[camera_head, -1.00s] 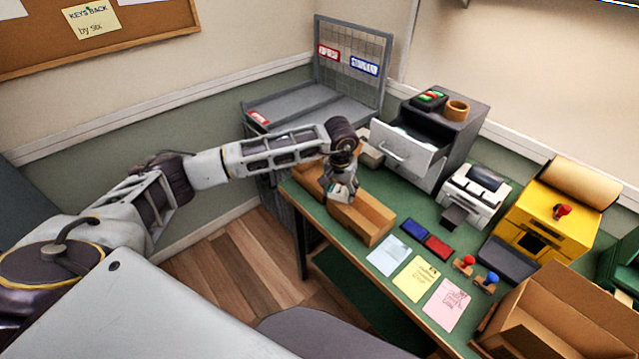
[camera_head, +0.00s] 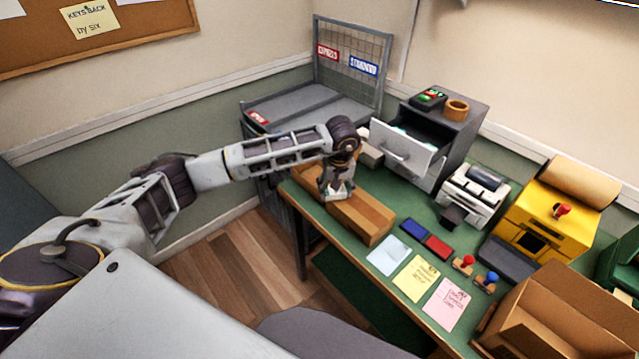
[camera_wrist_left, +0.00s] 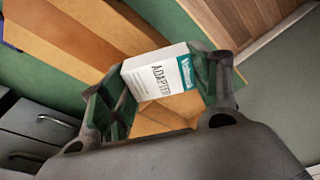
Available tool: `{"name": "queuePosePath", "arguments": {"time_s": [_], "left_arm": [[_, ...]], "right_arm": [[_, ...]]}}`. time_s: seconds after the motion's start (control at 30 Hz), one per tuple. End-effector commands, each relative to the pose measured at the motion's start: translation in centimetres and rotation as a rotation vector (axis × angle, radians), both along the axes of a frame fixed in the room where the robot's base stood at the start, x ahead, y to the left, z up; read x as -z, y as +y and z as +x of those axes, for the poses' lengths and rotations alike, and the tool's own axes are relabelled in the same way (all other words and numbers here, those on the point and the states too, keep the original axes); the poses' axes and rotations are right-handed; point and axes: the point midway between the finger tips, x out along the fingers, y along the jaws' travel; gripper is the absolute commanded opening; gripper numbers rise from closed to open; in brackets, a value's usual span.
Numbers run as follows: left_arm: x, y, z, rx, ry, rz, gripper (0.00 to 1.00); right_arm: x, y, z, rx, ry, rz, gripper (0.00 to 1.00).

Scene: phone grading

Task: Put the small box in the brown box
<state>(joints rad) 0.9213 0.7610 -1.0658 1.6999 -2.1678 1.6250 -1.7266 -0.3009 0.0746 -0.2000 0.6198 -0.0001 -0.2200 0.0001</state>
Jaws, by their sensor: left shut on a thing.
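The small box is white with a teal end and the word ADAPTER; in the left wrist view the small box (camera_wrist_left: 158,80) sits between the fingers of my left gripper (camera_wrist_left: 155,88), which is shut on it. In the head view my left gripper (camera_head: 338,191) points down over a long brown tray (camera_head: 372,222) at the table's left edge. Little of the small box shows there, and I cannot tell whether it touches the tray. An open brown cardboard box (camera_head: 566,316) stands at the front right, well away from this gripper. My right gripper is out of view.
The green table also holds a grey cabinet (camera_head: 458,135) with its drawer open, close behind my left wrist. A white printer (camera_head: 474,193), a yellow machine (camera_head: 548,220), ink pads (camera_head: 426,239), stamps (camera_head: 486,283) and paper sheets (camera_head: 416,279) lie to the right.

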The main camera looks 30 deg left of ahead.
Motion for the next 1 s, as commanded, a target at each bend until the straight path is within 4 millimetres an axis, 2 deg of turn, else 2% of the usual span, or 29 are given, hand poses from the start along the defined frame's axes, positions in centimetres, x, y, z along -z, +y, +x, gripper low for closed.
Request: {"name": "queuePosePath", "arguments": {"time_s": [1.0], "left_arm": [[-0.1, 1.9, -0.6, -0.897, 0.001, 0.0, 0.38]], "right_arm": [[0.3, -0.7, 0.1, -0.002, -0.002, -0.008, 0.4]]}}
